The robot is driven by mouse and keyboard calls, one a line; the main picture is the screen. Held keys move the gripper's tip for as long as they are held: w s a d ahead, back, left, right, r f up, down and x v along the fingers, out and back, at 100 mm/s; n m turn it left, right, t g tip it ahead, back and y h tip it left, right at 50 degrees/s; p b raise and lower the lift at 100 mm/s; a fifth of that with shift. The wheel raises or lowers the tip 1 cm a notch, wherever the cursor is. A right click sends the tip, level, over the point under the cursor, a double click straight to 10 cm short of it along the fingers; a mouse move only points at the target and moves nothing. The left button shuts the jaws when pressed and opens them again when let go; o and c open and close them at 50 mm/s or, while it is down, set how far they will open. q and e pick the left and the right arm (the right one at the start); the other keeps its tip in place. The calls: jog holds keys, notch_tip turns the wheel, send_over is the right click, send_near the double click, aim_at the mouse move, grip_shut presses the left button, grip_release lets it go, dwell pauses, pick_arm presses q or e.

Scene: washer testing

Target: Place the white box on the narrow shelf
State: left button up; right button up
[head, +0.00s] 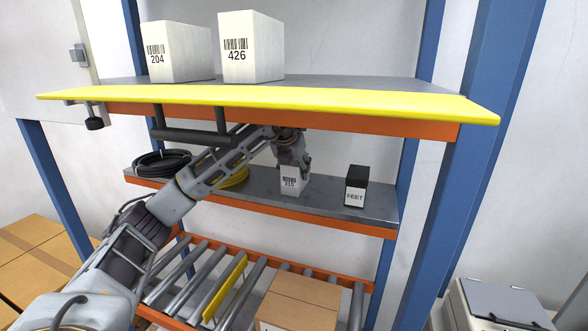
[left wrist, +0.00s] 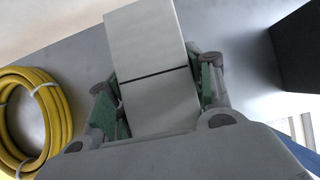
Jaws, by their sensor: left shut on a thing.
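The white box (head: 293,182), marked with a barcode and 315, is at the narrow grey middle shelf (head: 330,195), below the yellow-edged top shelf. My left gripper (head: 292,158) reaches in under the top shelf and is shut on the box from above. In the left wrist view the box (left wrist: 150,70) sits between the green-padded fingers of my left gripper (left wrist: 158,88). The box looks upright and at shelf level; I cannot tell whether its base touches. My right gripper is not in view.
A black FEET box (head: 356,186) stands right of the white box. A black coil (head: 160,163) and yellow coil (head: 235,178) lie left. White boxes 204 (head: 180,52) and 426 (head: 252,48) stand on the top shelf (head: 350,100). Rollers and a cardboard box (head: 300,299) are below.

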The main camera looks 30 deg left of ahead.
pick_arm(q)
jog(key=shift+d, duration=0.15)
jog(key=o, duration=1.3)
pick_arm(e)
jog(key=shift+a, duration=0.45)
pick_arm(q)
jog(key=shift+r, duration=0.15)
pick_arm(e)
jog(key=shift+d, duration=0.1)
